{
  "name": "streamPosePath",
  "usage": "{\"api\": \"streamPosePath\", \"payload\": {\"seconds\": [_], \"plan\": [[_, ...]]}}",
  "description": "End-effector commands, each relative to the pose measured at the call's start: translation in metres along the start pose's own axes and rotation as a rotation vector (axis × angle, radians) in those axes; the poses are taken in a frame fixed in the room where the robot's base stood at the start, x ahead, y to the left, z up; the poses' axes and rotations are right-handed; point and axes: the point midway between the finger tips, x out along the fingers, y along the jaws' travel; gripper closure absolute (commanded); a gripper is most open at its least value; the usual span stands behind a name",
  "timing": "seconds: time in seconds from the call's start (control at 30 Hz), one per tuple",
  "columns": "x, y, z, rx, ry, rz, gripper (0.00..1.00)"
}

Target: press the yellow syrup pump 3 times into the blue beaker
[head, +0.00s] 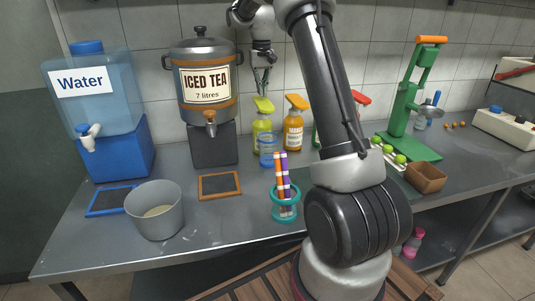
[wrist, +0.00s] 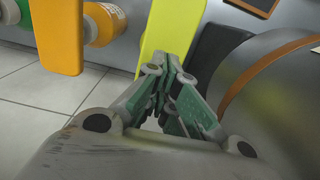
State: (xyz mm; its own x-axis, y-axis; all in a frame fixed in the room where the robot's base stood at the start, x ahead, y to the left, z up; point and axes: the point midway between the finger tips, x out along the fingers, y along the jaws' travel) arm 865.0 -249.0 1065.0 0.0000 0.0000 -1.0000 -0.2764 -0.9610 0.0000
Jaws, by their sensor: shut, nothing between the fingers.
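The yellow syrup pump (head: 263,104) has a yellow-green head on a bottle with a label, standing near the back wall. Its flat head also shows in the wrist view (wrist: 172,28). The blue beaker (head: 268,158) stands right in front of the bottle, below the pump head, and hides part of the bottle. My gripper (head: 264,90) points down just above the yellow pump head. Its fingers (wrist: 168,68) are shut and empty. I cannot tell whether the fingertips touch the head.
An orange pump bottle (head: 294,130) stands close on the right. The iced tea dispenser (head: 205,124) stands close on the left. A red pump head (head: 361,97) is partly behind my arm. A teal holder (head: 285,213) with striped sticks stands in front.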

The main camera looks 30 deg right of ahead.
Motion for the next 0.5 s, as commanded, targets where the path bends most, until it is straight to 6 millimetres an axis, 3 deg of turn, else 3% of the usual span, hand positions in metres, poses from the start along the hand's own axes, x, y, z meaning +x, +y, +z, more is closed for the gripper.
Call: {"api": "streamPosePath", "payload": {"seconds": [0.5], "plan": [[0.011,0.000,0.000,0.000,-0.002,0.000,1.00]]}}
